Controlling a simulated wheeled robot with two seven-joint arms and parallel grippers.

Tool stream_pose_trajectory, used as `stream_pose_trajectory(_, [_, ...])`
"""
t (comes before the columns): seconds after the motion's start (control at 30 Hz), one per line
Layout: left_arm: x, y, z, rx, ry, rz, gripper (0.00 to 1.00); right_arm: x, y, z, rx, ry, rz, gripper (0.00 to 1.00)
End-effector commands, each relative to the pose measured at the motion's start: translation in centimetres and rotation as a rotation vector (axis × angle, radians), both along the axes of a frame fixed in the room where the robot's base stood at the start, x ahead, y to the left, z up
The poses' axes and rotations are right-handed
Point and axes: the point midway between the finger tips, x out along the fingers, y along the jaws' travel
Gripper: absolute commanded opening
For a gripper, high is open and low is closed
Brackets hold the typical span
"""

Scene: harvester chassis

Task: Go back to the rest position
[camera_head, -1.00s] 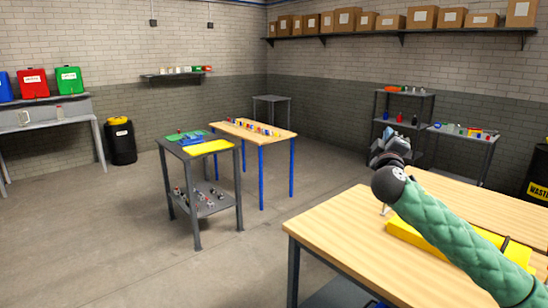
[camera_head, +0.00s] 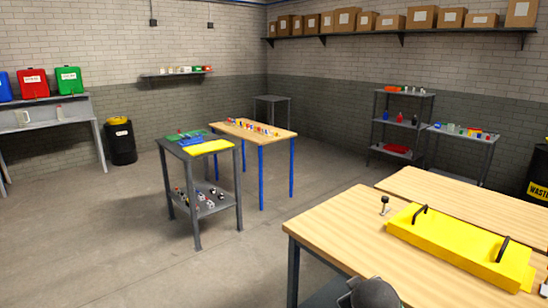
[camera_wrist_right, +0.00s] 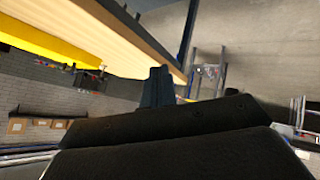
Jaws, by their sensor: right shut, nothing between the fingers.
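My right gripper (camera_wrist_right: 157,86) shows in the right wrist view as dark fingers held together, with nothing between them. It is in the air beside the wooden table's edge (camera_wrist_right: 130,30), which runs slanting above it in that view. In the head view only a dark rounded part of my arm shows at the bottom edge, and the right gripper's fingers are hidden there. My left gripper is in neither view.
A grey cart (camera_head: 199,197) and another table (camera_head: 254,131) stand further off. The floor to the left is clear.

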Motion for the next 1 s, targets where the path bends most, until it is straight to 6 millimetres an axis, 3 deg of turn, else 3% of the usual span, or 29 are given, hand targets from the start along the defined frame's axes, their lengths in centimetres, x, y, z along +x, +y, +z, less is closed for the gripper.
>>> stream_pose_trajectory(0.23, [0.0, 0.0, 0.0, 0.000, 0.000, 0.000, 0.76, -6.1, 1.5, -5.5, 0.126, 0.119, -0.010, 0.00])
stream_pose_trajectory(0.67, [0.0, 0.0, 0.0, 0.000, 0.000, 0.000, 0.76, -17.0, 2.6, -15.2, 0.261, 0.351, -0.105, 0.00])
stream_pose_trajectory(1.0, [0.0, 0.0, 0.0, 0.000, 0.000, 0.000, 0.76, -27.3, 4.3, -22.1, 0.323, 0.566, -0.167, 0.00])
